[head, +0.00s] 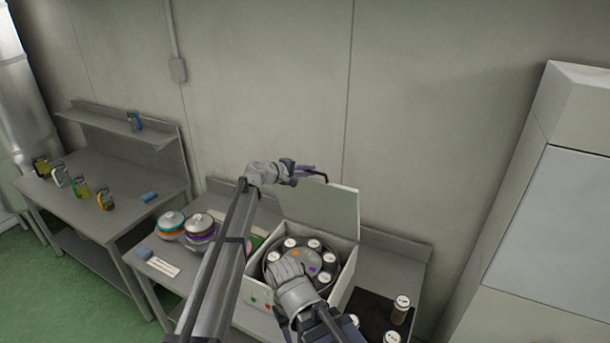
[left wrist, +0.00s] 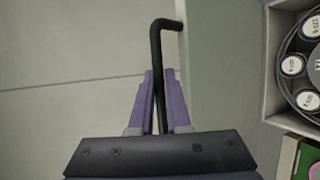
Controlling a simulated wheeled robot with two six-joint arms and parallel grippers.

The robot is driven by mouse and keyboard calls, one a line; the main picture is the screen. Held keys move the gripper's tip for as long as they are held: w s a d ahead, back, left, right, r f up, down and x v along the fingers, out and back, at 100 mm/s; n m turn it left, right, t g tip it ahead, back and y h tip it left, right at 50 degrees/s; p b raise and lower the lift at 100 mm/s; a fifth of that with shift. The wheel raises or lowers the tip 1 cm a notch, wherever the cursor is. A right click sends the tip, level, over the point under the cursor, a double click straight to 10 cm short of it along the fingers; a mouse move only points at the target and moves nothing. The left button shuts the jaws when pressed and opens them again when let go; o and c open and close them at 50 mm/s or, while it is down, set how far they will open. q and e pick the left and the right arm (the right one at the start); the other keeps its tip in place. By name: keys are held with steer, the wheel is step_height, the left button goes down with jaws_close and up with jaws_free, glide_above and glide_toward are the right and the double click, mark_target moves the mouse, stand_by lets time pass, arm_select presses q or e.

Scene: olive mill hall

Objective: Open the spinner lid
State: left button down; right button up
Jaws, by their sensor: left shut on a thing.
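The spinner (head: 340,288) is a pale box on the bench, with a dark round rotor (head: 313,284) holding several white-capped jars. Its lid (head: 332,210) stands raised at the back, leaving the rotor exposed. My left gripper (head: 312,171) is at the lid's top edge. In the left wrist view, its purple fingers (left wrist: 158,85) are shut on the black bent handle (left wrist: 156,50), beside the lid's pale panel (left wrist: 215,60). My right arm crosses the front of the spinner and hides part of the rotor. My right gripper (head: 338,328) is near the bottom edge, its fingers unclear.
Two stacked round containers (head: 200,226) stand left of the spinner. White-capped jars (head: 400,310) stand on a dark mat (head: 372,312) at the right. A pale cabinet (head: 550,225) stands at the right.

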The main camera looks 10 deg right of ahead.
stand_by(0.3)
arm_select(q)
steer(key=c, duration=0.9)
jaws_free()
steer(key=shift+s+a+r, duration=0.1)
steer(key=shift+a+r, duration=0.05)
steer(key=shift+a, duration=0.05)
steer(key=shift+s+a+r+p, duration=0.15)
steer(key=shift+s+a, duration=1.05)
steer(key=shift+a, duration=0.9)
steer(key=shift+s+a+r+p, duration=0.1)
steer(key=shift+s+a+p, duration=0.1)
steer(key=shift+s+a, duration=1.45)
steer(key=shift+s+a+r+p, duration=0.15)
steer(key=shift+s+a, duration=0.6)
steer(key=shift+a, duration=1.75)
